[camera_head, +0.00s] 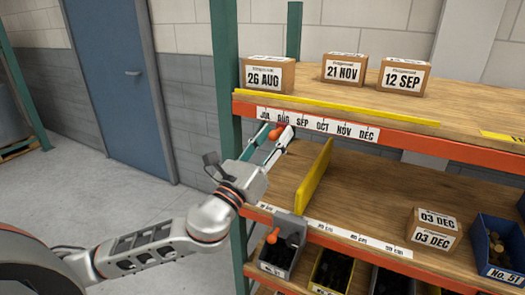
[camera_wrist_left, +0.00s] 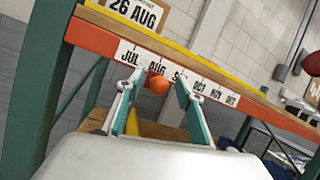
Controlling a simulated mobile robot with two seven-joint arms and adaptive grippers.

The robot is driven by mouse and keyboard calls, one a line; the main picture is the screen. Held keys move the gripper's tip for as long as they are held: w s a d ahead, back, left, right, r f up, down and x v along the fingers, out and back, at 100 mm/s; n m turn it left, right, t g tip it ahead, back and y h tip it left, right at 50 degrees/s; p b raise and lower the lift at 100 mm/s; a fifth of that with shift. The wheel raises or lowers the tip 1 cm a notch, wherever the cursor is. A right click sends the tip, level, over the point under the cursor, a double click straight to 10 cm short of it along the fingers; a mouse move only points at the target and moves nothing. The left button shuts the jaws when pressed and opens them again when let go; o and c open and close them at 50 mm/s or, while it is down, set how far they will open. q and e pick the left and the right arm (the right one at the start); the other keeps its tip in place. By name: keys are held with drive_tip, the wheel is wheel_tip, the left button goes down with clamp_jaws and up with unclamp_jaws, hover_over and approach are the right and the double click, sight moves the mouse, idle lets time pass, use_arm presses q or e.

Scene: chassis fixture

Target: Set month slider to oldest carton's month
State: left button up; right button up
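The month strip (camera_head: 318,124) on the upper shelf's orange front edge reads JUL to DEC. On the upper shelf stand cartons marked 26 AUG (camera_head: 266,75), 21 NOV (camera_head: 344,69) and 12 SEP (camera_head: 404,77). My right gripper is not in view.
A yellow lip (camera_head: 335,107) runs along the upper shelf. A green post (camera_head: 226,75) stands left of my gripper.

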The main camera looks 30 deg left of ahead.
use_arm(q)
drive_tip(key=v, duration=1.1)
drive_tip(key=shift+s, duration=0.25)
drive_tip(key=shift+f, duration=0.2)
wheel_tip(320, 180, down, 26)
drive_tip(key=d+n+g+y, duration=0.1)
drive_tip(key=n+g, duration=0.6)
drive_tip(key=n, duration=0.7)
drive_tip(key=s+d+f+n+g, duration=0.2)
drive_tip(key=s+d+f+n, duration=0.1)
drive_tip(key=s+f+n, duration=0.3)
drive_tip(key=s+d+f+n+g+h, duration=0.1)
drive_tip(key=s+d+f+n+g, duration=0.1)
drive_tip(key=s+f+n, duration=0.5)
wheel_tip(320, 180, down, 6)
drive_tip(key=d+n, duration=0.1)
drive_tip(key=n, duration=0.2)
drive_tip(key=shift+f+n, duration=0.15)
drive_tip(key=shift+n, duration=0.25)
